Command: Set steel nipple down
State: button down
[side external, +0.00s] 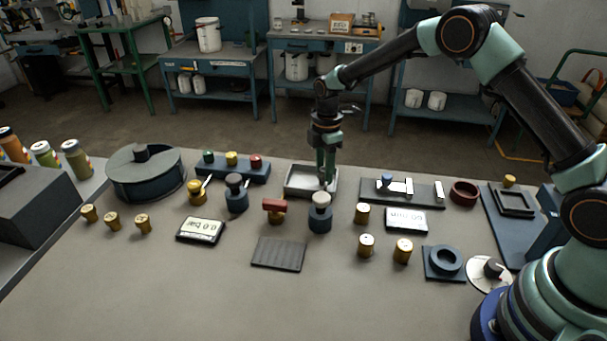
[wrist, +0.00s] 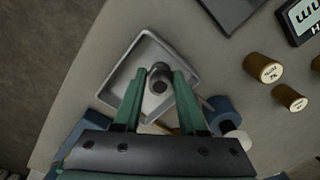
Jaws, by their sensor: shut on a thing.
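The steel nipple (wrist: 159,78) is a small dark cylinder with an open round end, seen between the fingertips in the wrist view. My gripper (wrist: 159,76) is shut on it. In the side view my gripper (side external: 325,178) points down over the square grey metal tray (side external: 290,187), and the nipple is too small to make out there. The tray also shows in the wrist view (wrist: 113,92), with the nipple inside its outline. I cannot tell whether the nipple touches the tray floor.
A blue valve with a white knob (side external: 320,199) stands close in front of the tray. A red-handled valve (side external: 274,208) and a block with coloured buttons (side external: 232,168) are to the left. A brass fitting (side external: 362,213) and a rail (side external: 425,193) are to the right.

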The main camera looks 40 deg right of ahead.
jog(key=shift+f, duration=0.2)
jog(key=shift+f, duration=0.2)
jog(key=c, duration=0.8)
grip_release()
jog(key=shift+o, duration=0.2)
